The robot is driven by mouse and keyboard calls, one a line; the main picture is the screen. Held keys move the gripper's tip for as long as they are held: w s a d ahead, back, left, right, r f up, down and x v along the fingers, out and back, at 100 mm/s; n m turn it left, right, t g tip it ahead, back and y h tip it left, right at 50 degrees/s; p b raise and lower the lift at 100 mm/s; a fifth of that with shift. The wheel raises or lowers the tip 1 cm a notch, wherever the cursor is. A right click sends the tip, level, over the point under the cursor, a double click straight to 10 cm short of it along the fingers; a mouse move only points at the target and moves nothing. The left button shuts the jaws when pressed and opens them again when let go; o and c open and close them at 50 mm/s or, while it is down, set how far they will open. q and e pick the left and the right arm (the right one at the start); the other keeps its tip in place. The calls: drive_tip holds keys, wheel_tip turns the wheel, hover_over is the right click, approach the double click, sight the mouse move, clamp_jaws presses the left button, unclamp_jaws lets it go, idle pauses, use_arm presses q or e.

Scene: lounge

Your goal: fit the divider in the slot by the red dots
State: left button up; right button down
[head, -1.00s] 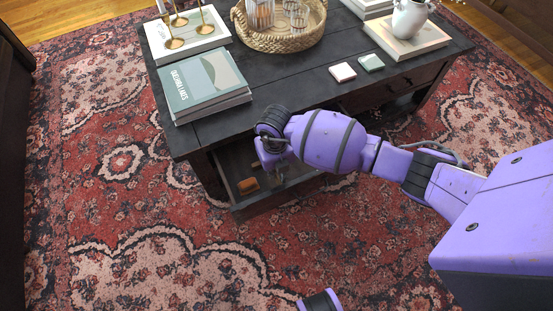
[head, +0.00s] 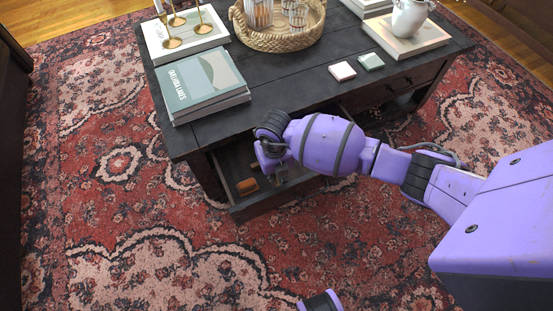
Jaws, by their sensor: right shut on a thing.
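An open drawer (head: 236,212) sticks out from the front of the dark coffee table. My right gripper (head: 277,172) points down into it, over the part just right of an orange-brown object (head: 247,187) lying on the drawer floor. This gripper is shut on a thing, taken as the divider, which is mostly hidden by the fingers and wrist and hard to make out. The red dots and the slot cannot be seen; my right arm covers much of the drawer.
The dark coffee table (head: 300,98) overhangs the drawer. On it are stacked books (head: 203,85), a woven tray (head: 277,40) with glasses, two coasters (head: 342,71), and a white pitcher (head: 409,18) on books. The patterned rug (head: 120,200) in front is clear.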

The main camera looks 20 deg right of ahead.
drive_tip(key=shift+f+b, duration=0.4)
drive_tip(key=shift+f, duration=0.45)
drive_tip(key=c, duration=1.7)
unclamp_jaws()
drive_tip(key=shift+c, duration=0.2)
drive_tip(key=shift+r+p, duration=2.55)
drive_tip(key=shift+r, duration=0.5)
